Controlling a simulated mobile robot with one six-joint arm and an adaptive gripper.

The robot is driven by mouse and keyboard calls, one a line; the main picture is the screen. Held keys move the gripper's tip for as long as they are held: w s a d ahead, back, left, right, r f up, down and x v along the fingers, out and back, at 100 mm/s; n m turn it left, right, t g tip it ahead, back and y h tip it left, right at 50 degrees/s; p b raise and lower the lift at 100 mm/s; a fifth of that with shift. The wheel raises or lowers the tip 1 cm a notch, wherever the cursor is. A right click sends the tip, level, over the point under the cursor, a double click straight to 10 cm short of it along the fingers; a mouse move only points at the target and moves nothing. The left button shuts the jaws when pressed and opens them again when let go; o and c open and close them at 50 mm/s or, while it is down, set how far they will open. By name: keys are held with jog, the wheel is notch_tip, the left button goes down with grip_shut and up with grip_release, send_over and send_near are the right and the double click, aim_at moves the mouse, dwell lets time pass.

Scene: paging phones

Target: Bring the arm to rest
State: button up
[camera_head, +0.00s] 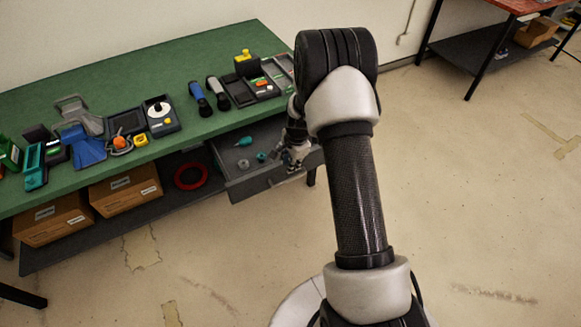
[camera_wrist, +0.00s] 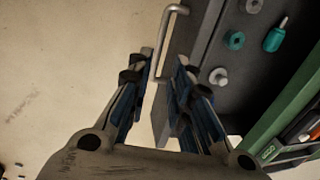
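My gripper (camera_wrist: 165,60) points down at the front of an open grey drawer (camera_wrist: 206,40). Its two fingers are apart with a clear gap between them. The drawer's metal handle (camera_wrist: 163,38) shows in that gap, beyond the fingertips; I see no finger pressed on it, and cannot tell how far below it is. In the head view my gripper (camera_head: 294,156) is at the drawer's right front corner, partly hidden by my arm. The drawer (camera_head: 250,185) is pulled out under the green bench.
The green bench (camera_head: 180,45) carries several phones, trays and tools. The drawer holds a teal screwdriver-like item (camera_wrist: 277,36), a teal ring (camera_wrist: 235,40) and small grey parts. Boxes (camera_head: 125,190) and a red ring (camera_head: 190,176) lie on the lower shelf. Floor at right is clear.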

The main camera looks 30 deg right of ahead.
jog(key=shift+r, duration=0.25)
dwell(0.3)
